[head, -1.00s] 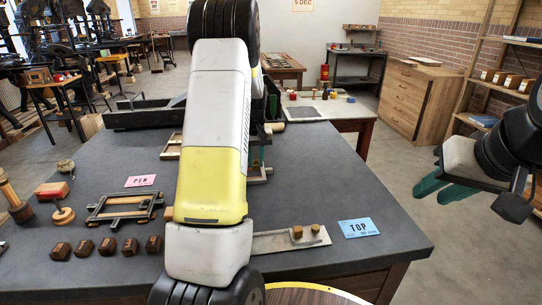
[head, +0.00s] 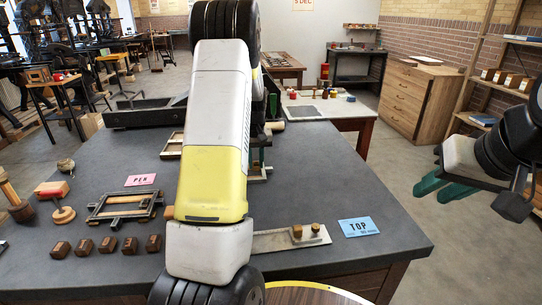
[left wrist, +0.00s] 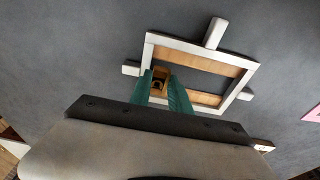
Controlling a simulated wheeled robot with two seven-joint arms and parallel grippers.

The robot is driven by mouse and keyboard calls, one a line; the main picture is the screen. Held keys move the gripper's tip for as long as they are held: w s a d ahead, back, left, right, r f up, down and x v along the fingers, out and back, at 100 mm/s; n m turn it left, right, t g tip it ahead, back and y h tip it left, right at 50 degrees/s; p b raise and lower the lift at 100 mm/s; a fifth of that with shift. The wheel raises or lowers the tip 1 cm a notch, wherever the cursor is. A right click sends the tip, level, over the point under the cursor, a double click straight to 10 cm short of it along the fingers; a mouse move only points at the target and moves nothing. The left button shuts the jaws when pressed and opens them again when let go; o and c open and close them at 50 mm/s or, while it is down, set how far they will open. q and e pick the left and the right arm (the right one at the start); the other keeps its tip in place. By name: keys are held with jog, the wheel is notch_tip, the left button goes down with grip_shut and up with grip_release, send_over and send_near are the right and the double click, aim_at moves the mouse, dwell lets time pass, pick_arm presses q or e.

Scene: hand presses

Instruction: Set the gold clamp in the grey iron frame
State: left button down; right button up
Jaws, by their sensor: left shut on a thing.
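The grey iron frame (left wrist: 190,42) lies on the dark table in the left wrist view, with wooden strips along its inner sides. In the head view part of it (head: 172,146) shows left of my left arm, which hides much of it. My left gripper (left wrist: 164,86) is shut on the gold clamp (left wrist: 160,78), a small piece with a dark hole. The clamp appears at one corner of the frame's opening; I cannot tell whether it touches the frame or the table. My right gripper (head: 444,188) is open and empty, right of the table.
A dark frame with rods (head: 122,205), several brown blocks (head: 106,245) and a pink PEN card (head: 140,180) lie at the left. A plate with two knobs (head: 290,238) and a blue TOP card (head: 358,227) lie front right.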

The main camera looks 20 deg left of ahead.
pick_arm(q)
jog(key=shift+f, duration=0.5)
jog(key=c, duration=1.1)
grip_release()
jog(key=shift+c, duration=0.2)
jog(key=shift+r, duration=3.05)
jog(key=s+d+r+m+t+h, duration=0.1)
jog(key=s+d+r+m+t, duration=0.1)
jog(key=s+d+r, duration=0.65)
jog(key=s+d+r+m+t+h, duration=0.15)
jog(key=s+d+r, duration=0.35)
jog(key=s+r, duration=0.55)
jog(key=s+d+f+m+t, duration=0.1)
jog(key=s+d+f+m, duration=0.1)
jog(key=s, duration=1)
jog(key=shift+s+d+f, duration=0.15)
jog(key=shift+d+f, duration=0.1)
jog(key=shift+d, duration=0.4)
